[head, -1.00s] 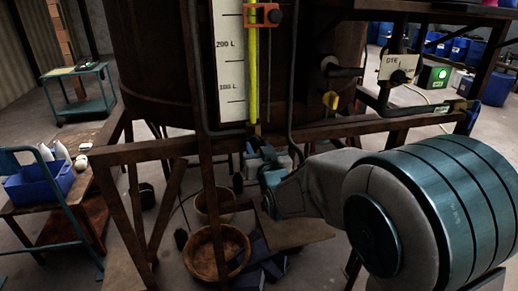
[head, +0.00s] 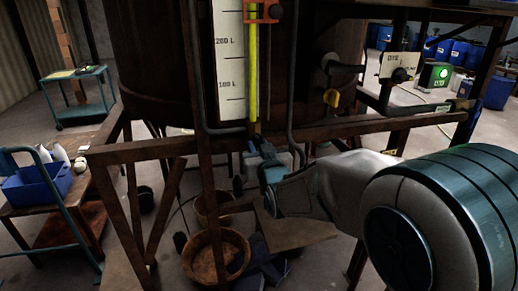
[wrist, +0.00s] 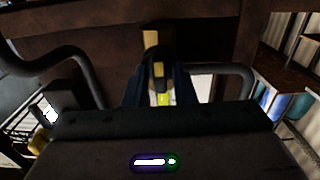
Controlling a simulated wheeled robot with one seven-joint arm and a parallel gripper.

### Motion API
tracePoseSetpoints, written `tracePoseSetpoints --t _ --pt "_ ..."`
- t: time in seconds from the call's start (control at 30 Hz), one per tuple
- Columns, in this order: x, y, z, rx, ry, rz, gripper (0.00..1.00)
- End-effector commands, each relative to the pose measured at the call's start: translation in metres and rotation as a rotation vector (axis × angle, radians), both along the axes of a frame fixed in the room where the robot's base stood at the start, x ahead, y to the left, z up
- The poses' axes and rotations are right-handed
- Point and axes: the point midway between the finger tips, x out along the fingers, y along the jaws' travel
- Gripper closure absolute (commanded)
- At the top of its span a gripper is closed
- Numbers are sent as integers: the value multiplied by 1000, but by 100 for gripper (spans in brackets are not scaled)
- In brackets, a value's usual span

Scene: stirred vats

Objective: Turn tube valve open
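The level tube (head: 253,75) is a yellow-green upright column beside a white litre scale on the rusty vat. At its foot, by the rusty beam, is the small brass tube valve (head: 256,130), partly hidden by my gripper in the head view. My gripper (head: 254,149) is just below it. In the wrist view the valve's brass upper part (wrist: 151,40) and dark handle show straight ahead. My gripper's two dark blue fingers (wrist: 160,82) stand apart on either side of the handle. Whether either finger touches it cannot be told.
A rusty beam (head: 320,134) crosses right at the valve. A dark bent pipe (wrist: 75,62) is left of my gripper in the wrist view, with another pipe on the right. A wooden bowl (head: 217,258) is on the floor below.

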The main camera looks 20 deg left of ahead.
Motion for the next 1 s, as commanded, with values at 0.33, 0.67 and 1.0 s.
tracePoseSetpoints --t 0.33,0.67,1.0 --pt "-1 -1 0 1 1 0 65" --pt "-33 -21 -1 4 0 -1 65" --pt "-84 -52 0 4 -1 -1 65"
